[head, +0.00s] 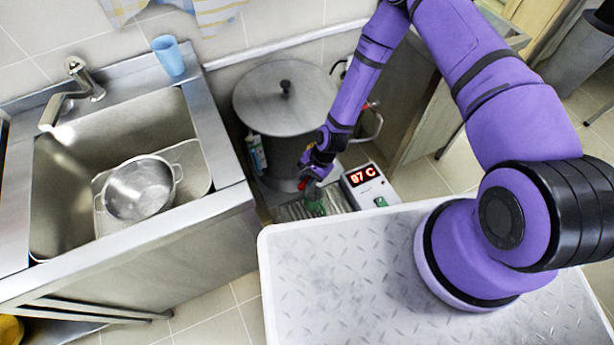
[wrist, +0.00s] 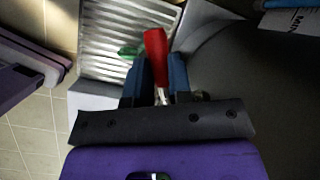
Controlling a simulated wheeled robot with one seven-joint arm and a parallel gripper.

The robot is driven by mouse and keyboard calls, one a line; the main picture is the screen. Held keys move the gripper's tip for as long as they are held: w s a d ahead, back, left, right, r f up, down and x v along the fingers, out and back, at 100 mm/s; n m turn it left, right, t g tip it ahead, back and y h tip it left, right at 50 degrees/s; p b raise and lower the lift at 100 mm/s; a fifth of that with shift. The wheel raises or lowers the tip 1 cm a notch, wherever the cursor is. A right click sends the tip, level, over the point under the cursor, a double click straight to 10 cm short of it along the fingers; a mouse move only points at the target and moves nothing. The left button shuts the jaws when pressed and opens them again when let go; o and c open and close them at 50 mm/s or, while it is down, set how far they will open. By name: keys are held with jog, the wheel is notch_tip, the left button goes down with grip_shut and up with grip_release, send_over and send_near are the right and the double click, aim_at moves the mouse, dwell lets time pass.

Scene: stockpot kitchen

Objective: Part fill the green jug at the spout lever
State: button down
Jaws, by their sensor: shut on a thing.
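The green jug (head: 316,203) stands on the ribbed metal tray at the foot of the stockpot, just below my gripper. Only a small part of it shows in the wrist view (wrist: 128,52), left of the lever. Whether it holds any liquid cannot be seen. My gripper (head: 306,180) is at the pot's lower front. In the wrist view my gripper (wrist: 159,78) is shut on the red spout lever (wrist: 155,46), which stands between its two blue fingers. The spout's outlet is hidden. The large grey stockpot (head: 268,122) is lidded.
A sink (head: 75,140) with a metal colander (head: 140,190) is at the left. A blue cup (head: 168,55) stands at the back.

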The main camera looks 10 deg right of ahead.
jog(key=c, duration=1)
grip_release()
jog(key=shift+c, duration=0.2)
jog(key=shift+r, duration=0.1)
jog(key=v, duration=1)
jog(key=shift+d+r, duration=0.15)
jog(key=shift+r, duration=0.15)
